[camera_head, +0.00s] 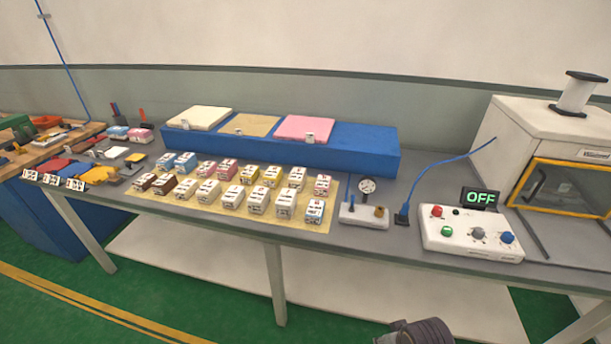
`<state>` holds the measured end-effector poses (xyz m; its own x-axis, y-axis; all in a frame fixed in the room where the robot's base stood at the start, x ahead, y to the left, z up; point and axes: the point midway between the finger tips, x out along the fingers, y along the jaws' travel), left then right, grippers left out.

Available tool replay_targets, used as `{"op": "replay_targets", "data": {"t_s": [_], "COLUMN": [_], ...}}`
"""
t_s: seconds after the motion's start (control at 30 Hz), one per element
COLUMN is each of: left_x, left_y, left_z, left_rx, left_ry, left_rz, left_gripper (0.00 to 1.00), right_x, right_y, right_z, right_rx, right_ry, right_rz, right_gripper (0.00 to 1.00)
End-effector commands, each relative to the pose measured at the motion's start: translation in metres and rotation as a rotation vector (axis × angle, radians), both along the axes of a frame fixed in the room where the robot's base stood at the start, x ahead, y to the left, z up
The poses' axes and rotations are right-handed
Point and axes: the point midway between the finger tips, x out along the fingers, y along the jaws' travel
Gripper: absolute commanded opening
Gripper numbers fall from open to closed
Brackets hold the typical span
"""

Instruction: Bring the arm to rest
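A dark, ribbed, rounded part, probably a link of my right arm, shows at the bottom edge of the head view, in front of the table and below its top. No fingers can be made out on it, and it touches nothing on the table. My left arm and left gripper are outside the view. My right gripper's fingers are not visible either. The long grey table (400,240) stands ahead, with no part of my arms over it.
Rows of small labelled blocks (258,200) stand on a yellow mat (333,213). Behind them, a blue platform (365,150) bears white, tan and pink pads. A control box (470,236) showing OFF and a white oven-like machine (545,130) stand right. Green floor (60,300) is open at front left.

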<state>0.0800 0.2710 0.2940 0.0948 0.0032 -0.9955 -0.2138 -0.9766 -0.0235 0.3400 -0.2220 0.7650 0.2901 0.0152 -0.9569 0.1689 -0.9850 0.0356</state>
Motion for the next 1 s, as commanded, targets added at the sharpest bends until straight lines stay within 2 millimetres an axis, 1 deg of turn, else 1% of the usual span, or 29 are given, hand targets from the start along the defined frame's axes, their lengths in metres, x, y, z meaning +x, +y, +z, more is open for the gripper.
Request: {"op": "replay_targets", "data": {"t_s": [0.27, 0.4, 0.53, 0.77, 1.0], "left_x": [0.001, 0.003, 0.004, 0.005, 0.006], "left_y": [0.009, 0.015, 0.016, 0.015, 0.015], "left_z": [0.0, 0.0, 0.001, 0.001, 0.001], "left_rx": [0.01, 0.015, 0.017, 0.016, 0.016], "left_ry": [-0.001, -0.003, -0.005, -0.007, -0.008], "left_rz": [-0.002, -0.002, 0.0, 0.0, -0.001], "left_gripper": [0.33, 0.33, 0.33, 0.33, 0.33], "right_x": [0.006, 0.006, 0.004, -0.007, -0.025], "right_y": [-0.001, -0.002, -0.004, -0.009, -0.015], "right_z": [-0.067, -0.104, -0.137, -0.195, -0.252], "right_rx": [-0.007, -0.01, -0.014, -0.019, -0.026], "right_ry": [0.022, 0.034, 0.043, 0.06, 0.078], "right_rz": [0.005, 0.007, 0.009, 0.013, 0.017], "right_gripper": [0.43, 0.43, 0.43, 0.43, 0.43]}}
